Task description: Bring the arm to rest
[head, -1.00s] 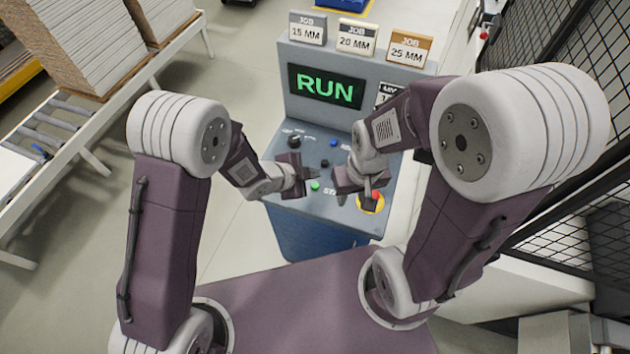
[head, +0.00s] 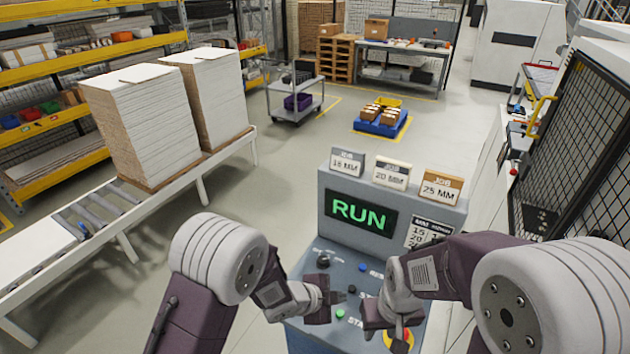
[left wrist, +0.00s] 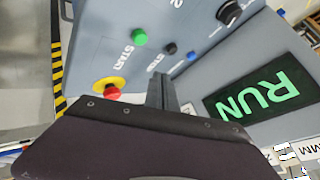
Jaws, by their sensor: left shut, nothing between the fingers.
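My left gripper (head: 340,297) is over the sloping panel of the blue-grey control console (head: 310,262), near the green start button (head: 340,314). In the left wrist view its narrow fingers (left wrist: 162,90) are together with nothing between them, and the green button (left wrist: 139,37) and the red stop button on yellow (left wrist: 110,88) show beside them, apart. My right gripper (head: 372,325) is just to the right, close to the left one, over the panel near the red and yellow stop button (head: 400,340). Its fingertips are too small and partly hidden to judge.
The console screen (head: 361,213) reads RUN, with job cards (head: 392,173) on top. A conveyor with board stacks (head: 145,125) stands left. A black mesh fence (head: 590,140) stands right. Open floor (head: 280,165) lies behind the console.

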